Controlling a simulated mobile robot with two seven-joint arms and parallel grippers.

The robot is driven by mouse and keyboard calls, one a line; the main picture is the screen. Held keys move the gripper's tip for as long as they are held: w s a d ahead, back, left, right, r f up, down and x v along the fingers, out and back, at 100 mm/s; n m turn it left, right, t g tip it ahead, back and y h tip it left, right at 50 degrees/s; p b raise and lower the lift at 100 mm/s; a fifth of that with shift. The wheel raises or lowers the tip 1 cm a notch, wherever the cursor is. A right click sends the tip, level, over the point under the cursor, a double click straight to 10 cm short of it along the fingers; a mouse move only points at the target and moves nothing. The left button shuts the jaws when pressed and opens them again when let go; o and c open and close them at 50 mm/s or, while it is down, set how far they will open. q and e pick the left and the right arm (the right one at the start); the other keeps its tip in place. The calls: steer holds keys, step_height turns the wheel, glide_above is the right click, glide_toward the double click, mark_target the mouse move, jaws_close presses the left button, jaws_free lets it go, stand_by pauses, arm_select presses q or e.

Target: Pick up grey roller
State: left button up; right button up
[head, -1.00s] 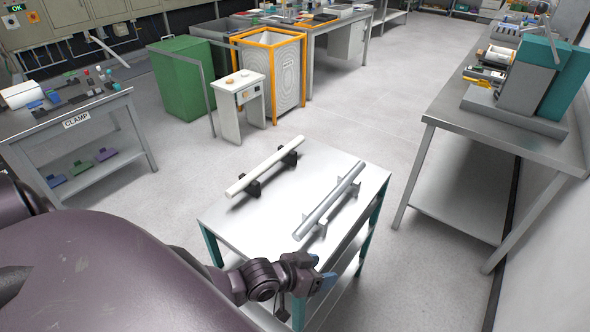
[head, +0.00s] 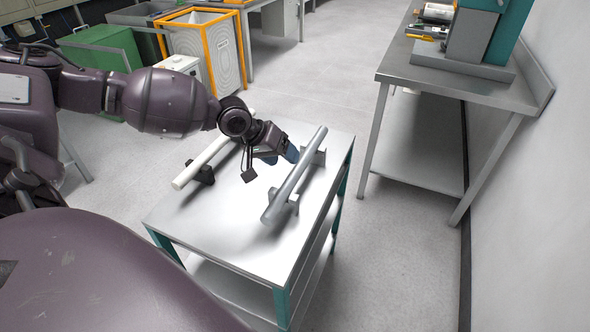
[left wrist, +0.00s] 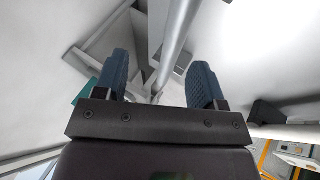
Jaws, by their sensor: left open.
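The grey roller (head: 296,172) lies on two light grey supports at the right side of the metal table. My left gripper (head: 291,153) is over the table, beside the roller's middle on its left. Its blue fingers are apart and nothing is held. In the left wrist view, the grey roller (left wrist: 181,28) runs into the space between the two fingertips (left wrist: 160,72). I cannot tell whether a finger touches it. My right gripper is not in view.
A white roller (head: 196,168) on black supports lies at the table's left, partly hidden by my left arm. The metal table (head: 232,240) is bare at its front. A workbench (head: 440,78) with equipment stands at the right. Open floor lies between them.

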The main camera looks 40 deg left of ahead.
mark_target(300, 168)
arm_select(q)
steer(key=shift+n+y, duration=0.3)
steer(key=shift+n, duration=0.2)
steer(key=w+f+b, duration=0.1)
steer(key=w+f, duration=0.1)
steer(key=w+f+b, duration=0.1)
steer(key=f, duration=0.1)
steer(key=w+f+b, duration=0.1)
steer(key=w+f, duration=0.1)
steer(key=f, duration=0.1)
steer(key=shift+w+d+f, duration=0.1)
steer(key=shift+w+d, duration=0.05)
steer(key=shift+w, duration=0.15)
steer(key=shift+w+f, duration=0.1)
steer(key=shift+f, duration=0.1)
steer(key=shift+r, duration=0.1)
steer(key=shift+c, duration=0.5)
steer(key=c, duration=0.9)
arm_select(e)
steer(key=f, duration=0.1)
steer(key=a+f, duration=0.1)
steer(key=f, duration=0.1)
arm_select(q)
steer(key=shift+r, duration=0.15)
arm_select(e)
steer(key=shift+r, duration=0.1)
